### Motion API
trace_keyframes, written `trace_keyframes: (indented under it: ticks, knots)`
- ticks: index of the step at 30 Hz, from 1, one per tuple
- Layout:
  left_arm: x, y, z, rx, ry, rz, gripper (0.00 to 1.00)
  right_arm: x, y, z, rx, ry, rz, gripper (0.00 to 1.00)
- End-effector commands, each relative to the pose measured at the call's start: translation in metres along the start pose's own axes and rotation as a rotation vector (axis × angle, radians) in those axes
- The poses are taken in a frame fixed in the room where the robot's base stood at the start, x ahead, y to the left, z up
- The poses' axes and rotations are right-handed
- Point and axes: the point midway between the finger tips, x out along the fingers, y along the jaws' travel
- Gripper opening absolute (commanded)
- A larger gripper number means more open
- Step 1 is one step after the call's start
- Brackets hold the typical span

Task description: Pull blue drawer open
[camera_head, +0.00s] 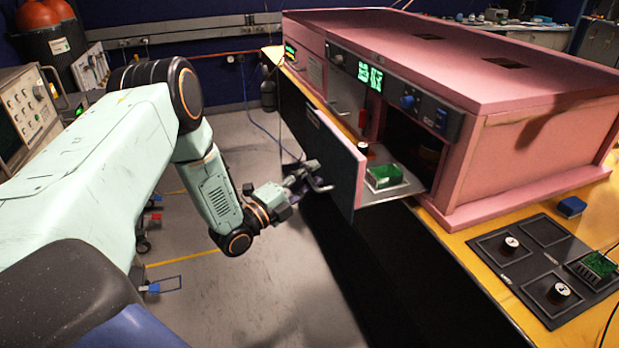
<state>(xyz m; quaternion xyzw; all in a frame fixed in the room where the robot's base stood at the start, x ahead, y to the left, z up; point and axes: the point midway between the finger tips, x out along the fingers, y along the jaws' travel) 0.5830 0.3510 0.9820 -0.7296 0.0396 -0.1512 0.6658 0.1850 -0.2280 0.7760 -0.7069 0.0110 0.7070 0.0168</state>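The drawer (345,180) of a pink bench-top cabinet (480,50) stands pulled out, its dark outer face towards the left and its inner face pink. My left gripper (306,178) is at the outer face, beside or at the drawer's handle (320,186). The fingers are small and dark here, so I cannot tell whether they grip the handle. My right gripper is out of view.
The cabinet stands on a yellow bench (459,248). A dark mat (540,265) with round knobs and a green board lies at the front right, with a small blue block (571,207) nearby. The grey floor (225,300) left of the bench is mostly clear.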

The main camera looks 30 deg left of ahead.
Motion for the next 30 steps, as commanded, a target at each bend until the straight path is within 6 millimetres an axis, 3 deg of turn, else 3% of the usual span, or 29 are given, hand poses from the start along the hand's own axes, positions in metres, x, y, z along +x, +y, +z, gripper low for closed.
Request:
trace_keyframes:
  ticks: [11,24,30]
  knots:
    - [-0.009,0.000,0.002,-0.001,-0.003,0.000,0.34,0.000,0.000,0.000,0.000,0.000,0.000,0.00]
    - [-0.092,0.000,0.002,-0.002,-0.007,-0.001,0.34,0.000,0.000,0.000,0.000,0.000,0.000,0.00]
    - [-0.114,0.000,0.001,0.000,-0.003,0.000,0.34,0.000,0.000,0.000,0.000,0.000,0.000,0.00]
